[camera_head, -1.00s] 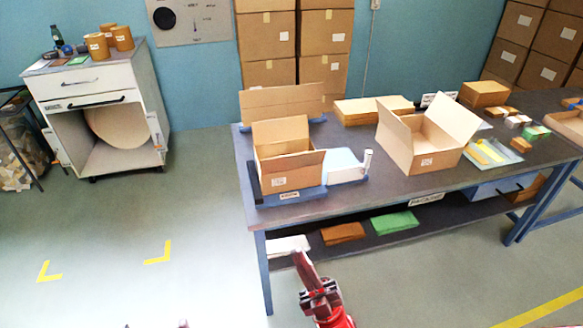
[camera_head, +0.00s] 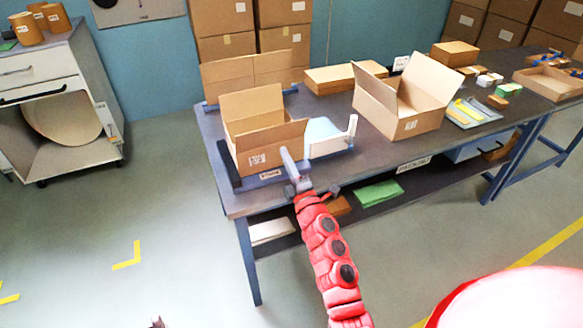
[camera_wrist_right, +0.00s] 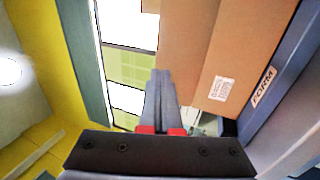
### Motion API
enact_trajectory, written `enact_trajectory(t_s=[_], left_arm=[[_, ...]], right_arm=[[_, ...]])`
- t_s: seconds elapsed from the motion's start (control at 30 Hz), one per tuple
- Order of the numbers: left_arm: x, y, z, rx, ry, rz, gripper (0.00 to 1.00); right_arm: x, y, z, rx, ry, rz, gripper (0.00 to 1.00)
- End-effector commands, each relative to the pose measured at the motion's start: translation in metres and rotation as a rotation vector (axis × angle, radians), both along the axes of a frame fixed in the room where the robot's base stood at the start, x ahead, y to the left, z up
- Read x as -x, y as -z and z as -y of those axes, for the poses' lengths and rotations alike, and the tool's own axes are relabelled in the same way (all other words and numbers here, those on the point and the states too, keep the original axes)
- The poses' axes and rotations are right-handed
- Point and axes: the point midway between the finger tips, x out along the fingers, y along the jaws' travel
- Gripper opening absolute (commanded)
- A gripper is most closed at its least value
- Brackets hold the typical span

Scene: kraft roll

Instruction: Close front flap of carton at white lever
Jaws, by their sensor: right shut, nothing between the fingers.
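The open carton (camera_head: 250,158) sits in a blue jig (camera_head: 232,181) at the left end of the table. Its back flap (camera_head: 250,104) stands up. Its front flap (camera_head: 285,137) is raised and tilted outward along the near side. The white lever (camera_head: 349,130) stands upright just right of the carton, beside a pale plate. My right gripper (camera_head: 286,153) is shut and empty, its tips in front of the carton's near right side. In the right wrist view the shut fingers (camera_wrist_right: 162,75) point along the brown carton (camera_wrist_right: 190,70); contact cannot be told. My left gripper is not identifiable.
A second open carton (camera_head: 412,105) stands further right on the table (camera_head: 365,154). A tray with yellow items (camera_head: 470,113) and small boxes lie beyond it. A shelf below holds a green stack (camera_head: 377,193). Stacked cartons and a white cabinet (camera_head: 60,125) stand behind and left.

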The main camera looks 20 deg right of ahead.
Motion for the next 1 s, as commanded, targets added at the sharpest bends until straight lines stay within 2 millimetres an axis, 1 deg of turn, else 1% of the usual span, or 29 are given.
enact_trajectory(t_s=[0.03,0.2,0.3,0.4,0.53,0.87,1.0], left_arm=[[0.000,-0.003,0.000,0.000,0.000,0.000,1.00],[0.000,-0.004,0.000,0.000,0.000,0.000,1.00],[0.000,-0.003,0.000,0.000,0.000,0.000,1.00],[0.000,-0.003,0.000,0.000,0.000,0.000,1.00],[0.000,-0.003,0.000,0.000,0.000,0.000,1.00],[0.000,-0.003,0.000,0.000,0.000,0.000,1.00],[0.000,-0.008,0.000,0.000,0.000,0.000,1.00]], right_arm=[[-0.011,-0.007,-0.001,-0.003,-0.001,0.003,0.00],[-0.040,-0.017,-0.001,-0.004,0.001,0.003,0.00],[-0.053,-0.019,-0.002,-0.004,0.001,0.000,0.00],[-0.060,-0.021,-0.002,-0.003,0.001,0.000,0.00],[-0.065,-0.024,-0.004,-0.002,-0.001,0.002,0.00],[-0.065,-0.024,-0.004,-0.002,-0.002,0.000,0.00],[-0.069,-0.026,-0.005,0.000,-0.003,-0.010,0.00]])
